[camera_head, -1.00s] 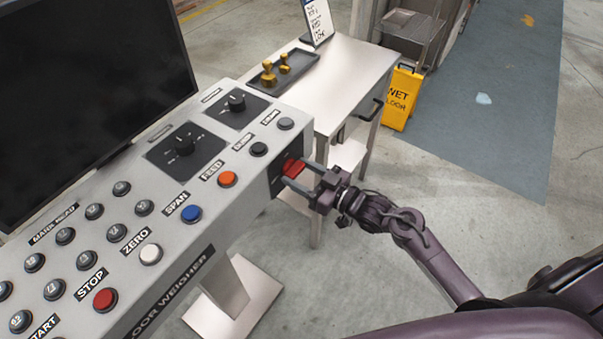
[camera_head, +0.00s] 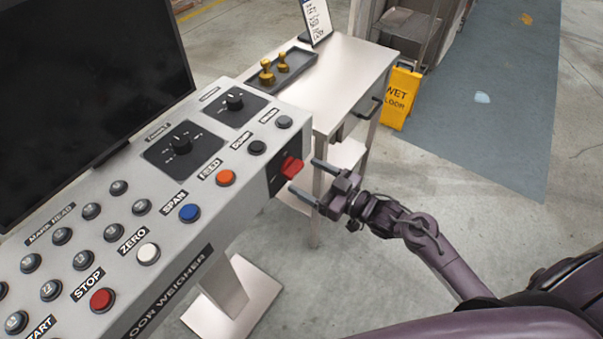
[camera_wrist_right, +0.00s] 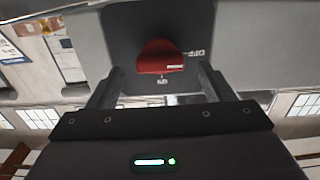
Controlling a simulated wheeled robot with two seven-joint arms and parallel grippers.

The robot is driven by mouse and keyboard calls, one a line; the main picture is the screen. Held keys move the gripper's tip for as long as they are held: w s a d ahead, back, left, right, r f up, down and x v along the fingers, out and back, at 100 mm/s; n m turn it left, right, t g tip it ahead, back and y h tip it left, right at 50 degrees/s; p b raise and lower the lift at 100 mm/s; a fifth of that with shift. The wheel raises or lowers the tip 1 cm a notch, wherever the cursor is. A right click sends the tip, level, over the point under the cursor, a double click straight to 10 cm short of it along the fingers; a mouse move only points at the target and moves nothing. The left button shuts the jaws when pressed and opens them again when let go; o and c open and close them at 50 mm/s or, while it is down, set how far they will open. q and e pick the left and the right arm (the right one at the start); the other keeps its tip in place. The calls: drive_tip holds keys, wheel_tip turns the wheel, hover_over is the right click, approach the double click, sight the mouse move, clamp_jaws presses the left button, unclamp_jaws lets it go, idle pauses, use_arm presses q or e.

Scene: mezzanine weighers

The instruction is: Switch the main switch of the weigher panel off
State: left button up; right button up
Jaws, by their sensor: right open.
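The main switch is a red handle (camera_head: 292,167) on a black plate (camera_head: 275,182) on the right end of the grey weigher panel (camera_head: 225,240). My right gripper (camera_head: 305,176) is open, its two fingers pointing at the switch and standing apart from it. In the right wrist view the red handle (camera_wrist_right: 160,58) lies crosswise between and beyond the open fingers (camera_wrist_right: 160,75). One small label sits at the right of the handle, another just below it; the right one looks like OFF, turned over. My left gripper is not in view.
Several push buttons and two black knobs (camera_head: 182,145) cover the panel top. A dark screen (camera_head: 85,90) stands behind it. A steel table (camera_head: 345,75) with a tray of brass weights (camera_head: 267,74) is behind the switch. A yellow wet-floor sign (camera_head: 400,98) stands beyond. Floor right of my gripper is clear.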

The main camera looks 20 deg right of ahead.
drive_tip(key=v, duration=0.5)
drive_tip(key=shift+b, duration=0.3)
drive_tip(key=shift+w, duration=0.1)
drive_tip(key=s+d+f+m+g+h, duration=0.2)
drive_tip(key=s+f+h, duration=0.1)
drive_tip(key=f, duration=0.8)
drive_tip(key=s+d+f+m+g+h, duration=0.1)
drive_tip(key=s+d+f+m+h, duration=0.15)
drive_tip(key=f, duration=0.85)
drive_tip(key=s+d+f+m+g+h, duration=0.1)
drive_tip(key=s+d+f+g+h, duration=0.2)
drive_tip(key=f, duration=0.8)
drive_tip(key=s+a+f+g, duration=0.1)
drive_tip(key=s+f+g, duration=0.1)
drive_tip(key=s+f, duration=0.3)
drive_tip(key=s+a+f+g+h, duration=0.1)
drive_tip(key=s+f, duration=0.5)
drive_tip(key=s, duration=0.7)
drive_tip(key=s+a+f+g+h, duration=0.1)
drive_tip(key=s+f+g, duration=0.3)
drive_tip(key=s, duration=0.5)
drive_tip(key=shift+s+a+f, duration=0.2)
drive_tip(key=shift+a+f, duration=0.55)
drive_tip(key=shift+f, duration=0.1)
drive_tip(key=shift+h, duration=0.25)
